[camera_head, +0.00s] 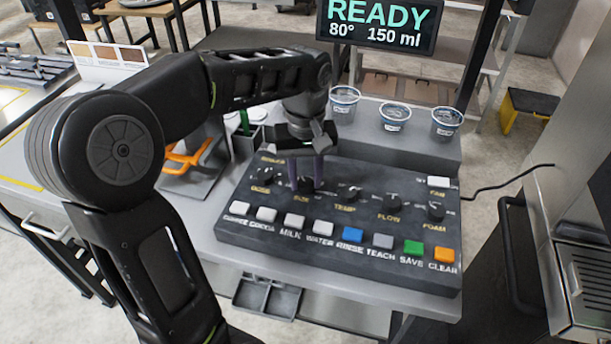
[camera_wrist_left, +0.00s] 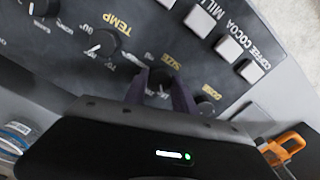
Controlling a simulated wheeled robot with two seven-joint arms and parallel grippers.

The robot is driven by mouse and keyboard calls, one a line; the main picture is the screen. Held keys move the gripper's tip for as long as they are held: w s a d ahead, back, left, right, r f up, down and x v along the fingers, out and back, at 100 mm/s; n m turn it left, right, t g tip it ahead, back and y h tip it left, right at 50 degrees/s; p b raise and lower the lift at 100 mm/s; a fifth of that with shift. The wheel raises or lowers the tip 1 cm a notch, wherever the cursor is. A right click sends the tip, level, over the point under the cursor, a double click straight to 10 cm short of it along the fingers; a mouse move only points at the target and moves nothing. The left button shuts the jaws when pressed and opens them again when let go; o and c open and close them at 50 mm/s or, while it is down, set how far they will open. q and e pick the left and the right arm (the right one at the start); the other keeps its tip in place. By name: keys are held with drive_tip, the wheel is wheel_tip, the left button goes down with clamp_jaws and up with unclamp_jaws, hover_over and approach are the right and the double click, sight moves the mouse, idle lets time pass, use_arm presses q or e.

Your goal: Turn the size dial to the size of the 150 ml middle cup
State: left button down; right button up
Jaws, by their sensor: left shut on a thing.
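My left gripper (camera_head: 312,172) reaches down onto the dark control panel (camera_head: 330,259) and is shut on the size dial (camera_head: 305,186). The wrist view shows its two fingers on either side of the size dial (camera_wrist_left: 158,84), beside the yellow SIZE label. The dial's pointer is hard to make out between the fingers. The display (camera_head: 378,24) reads READY, 80° and 150 ml. My right gripper is not in view.
The dose dial (camera_head: 264,176) is left of the size dial and the temp dial (camera_head: 349,193) right of it. Coloured buttons, such as the blue one (camera_head: 352,234), line the panel's front. An orange-handled item (camera_head: 188,158) lies left of the panel.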

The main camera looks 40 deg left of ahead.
sight(306, 182)
use_arm(q)
drive_tip(key=c, duration=1)
unclamp_jaws()
drive_tip(key=shift+r, duration=0.5)
wheel_tip(306, 182, up, 4)
wheel_tip(306, 182, up, 3)
drive_tip(key=shift+p, duration=1)
drive_tip(key=shift+f, duration=0.15)
